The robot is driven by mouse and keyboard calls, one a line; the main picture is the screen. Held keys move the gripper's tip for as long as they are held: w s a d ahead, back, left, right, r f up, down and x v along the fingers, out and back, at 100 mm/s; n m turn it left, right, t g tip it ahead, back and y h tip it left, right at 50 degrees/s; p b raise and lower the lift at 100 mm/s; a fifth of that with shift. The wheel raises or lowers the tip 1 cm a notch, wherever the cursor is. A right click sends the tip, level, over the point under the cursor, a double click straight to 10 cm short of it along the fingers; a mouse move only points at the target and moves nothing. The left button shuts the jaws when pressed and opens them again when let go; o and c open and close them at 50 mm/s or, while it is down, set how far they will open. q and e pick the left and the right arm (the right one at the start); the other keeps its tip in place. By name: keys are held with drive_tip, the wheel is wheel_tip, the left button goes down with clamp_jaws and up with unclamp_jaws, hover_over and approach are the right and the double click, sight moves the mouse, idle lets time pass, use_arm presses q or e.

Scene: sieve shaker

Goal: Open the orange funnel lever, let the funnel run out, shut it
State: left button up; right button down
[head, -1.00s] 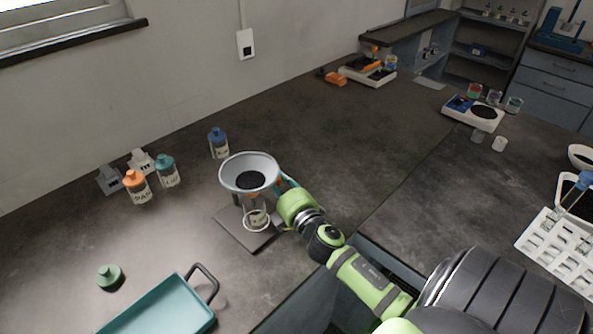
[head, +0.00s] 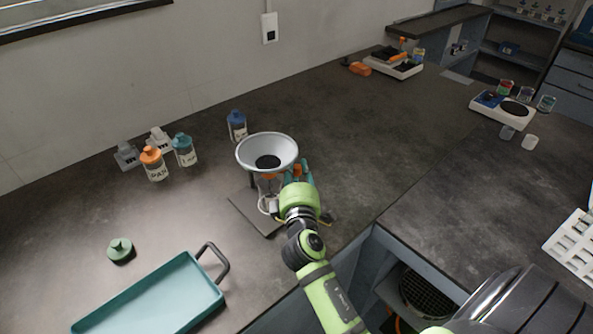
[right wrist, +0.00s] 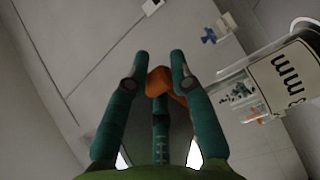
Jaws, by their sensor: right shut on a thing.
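The grey funnel (head: 253,143) stands on a stand with a flat dark base (head: 246,208), with dark grains (head: 268,162) in its bowl. A clear labelled jar (right wrist: 293,75) shows at the right of the right wrist view; in the head view my gripper partly hides what is under the funnel. The orange lever (right wrist: 158,81) lies between my right fingertips. My right gripper (head: 298,171) is shut on it, just right of the funnel's underside. I cannot tell whether grains are falling. My left gripper is not in view.
A teal tray (head: 150,300) with a dark handle and a green-capped jar (head: 120,250) lie at the front left. Orange-capped (head: 154,163), teal-capped (head: 184,150) and blue-capped (head: 237,126) bottles stand behind. A balance (head: 503,108) stands right. The counter's middle is clear.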

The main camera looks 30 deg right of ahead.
drive_tip(key=shift+d, duration=0.1)
drive_tip(key=c, duration=1.3)
unclamp_jaws()
drive_tip(key=shift+s, duration=0.1)
drive_tip(key=v, duration=0.7)
drive_tip(key=shift+s, duration=0.25)
